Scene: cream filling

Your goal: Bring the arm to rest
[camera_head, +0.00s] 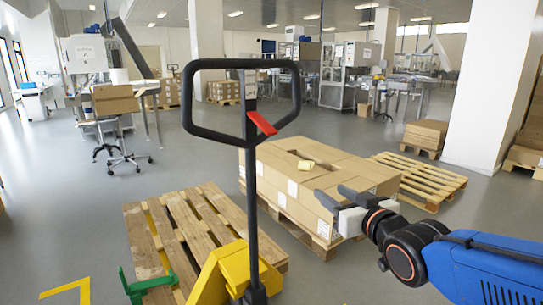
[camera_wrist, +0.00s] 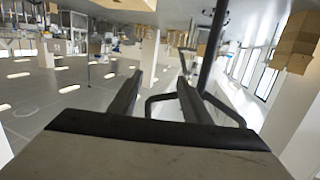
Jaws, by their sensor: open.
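My gripper (camera_head: 331,193) is at the right of the head view, at the end of my blue arm. It stands in front of the pallet of cartons and hides part of it. In the wrist view its two dark fingers (camera_wrist: 159,76) are apart with nothing between them. Whether the fingers touch the cartons cannot be told from the head view; the wrist view shows none between them.
A black handle (camera_head: 188,100) with a red lever (camera_head: 261,123) rises in front, above a yellow pallet-truck body (camera_head: 222,272). An empty wooden pallet (camera_head: 185,222) lies left. Cartons (camera_head: 342,164) cover a middle pallet; another empty pallet (camera_head: 432,178) is behind. Floor at left is open.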

